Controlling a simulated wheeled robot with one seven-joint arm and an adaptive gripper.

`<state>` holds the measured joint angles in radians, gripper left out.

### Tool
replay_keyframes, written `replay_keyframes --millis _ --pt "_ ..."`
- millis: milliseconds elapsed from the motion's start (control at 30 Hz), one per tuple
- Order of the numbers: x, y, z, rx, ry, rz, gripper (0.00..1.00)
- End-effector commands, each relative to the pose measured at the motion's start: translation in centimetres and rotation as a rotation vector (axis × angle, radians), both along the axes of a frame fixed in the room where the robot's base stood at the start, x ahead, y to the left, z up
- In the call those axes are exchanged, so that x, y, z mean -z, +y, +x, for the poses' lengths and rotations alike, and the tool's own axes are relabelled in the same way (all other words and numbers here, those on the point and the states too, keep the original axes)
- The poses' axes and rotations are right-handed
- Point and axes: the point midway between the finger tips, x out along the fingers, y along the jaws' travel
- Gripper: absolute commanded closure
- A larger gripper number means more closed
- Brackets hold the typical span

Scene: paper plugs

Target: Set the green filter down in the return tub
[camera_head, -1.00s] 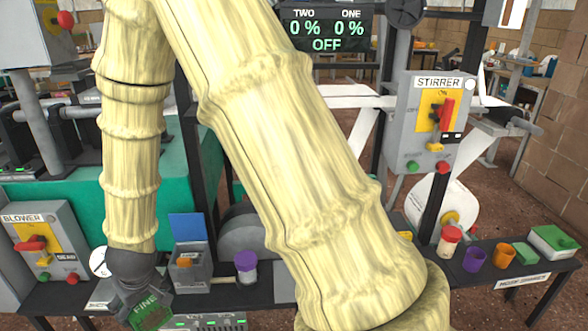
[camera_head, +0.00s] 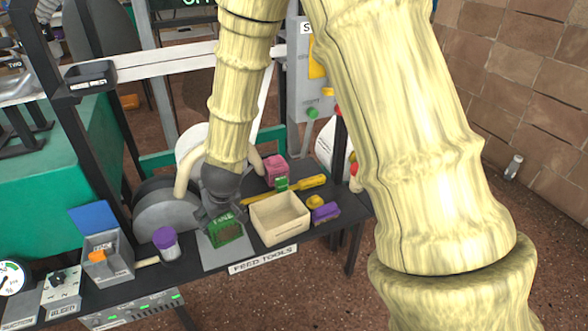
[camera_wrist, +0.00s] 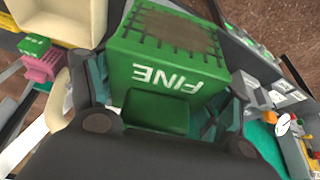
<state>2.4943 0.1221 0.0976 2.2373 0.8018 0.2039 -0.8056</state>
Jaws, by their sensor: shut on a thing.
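The green filter (camera_head: 226,231), marked FINE, is between the fingers of my gripper (camera_head: 220,208). In the wrist view the filter (camera_wrist: 172,62) fills the middle, with a finger of my gripper (camera_wrist: 165,95) on each side. An open cream tub (camera_head: 268,238) stands on the bench just right of the filter; I read no label on it, and its visible inside looks empty. The tub (camera_wrist: 60,35) is at the upper left in the wrist view. The filter is beside the tub, over a grey plate (camera_head: 228,260); I cannot tell whether it touches the plate.
A yellow-handled tool (camera_head: 305,187) and a pink block (camera_head: 275,168) with a small green piece lie behind the tub. A purple brush-like item (camera_head: 325,212) is to its right. A purple-capped jar (camera_head: 167,245) and a grey box (camera_head: 107,258) stand left.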

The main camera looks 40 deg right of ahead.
Motion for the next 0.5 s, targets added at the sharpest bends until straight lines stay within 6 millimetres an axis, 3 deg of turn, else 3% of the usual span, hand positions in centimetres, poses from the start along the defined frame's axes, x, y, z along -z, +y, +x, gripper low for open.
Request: replay_keyframes --millis 33,200,400,500 --pt "-1.1 -1.8 1.0 0.021 -0.003 0.006 0.48" --pt "-1.3 -9.0 3.6 0.093 -0.007 0.013 0.48" --pt "-0.6 -16.7 4.5 0.158 0.000 0.002 0.48" --pt "-0.2 -19.5 4.5 0.179 0.005 -0.005 0.48"
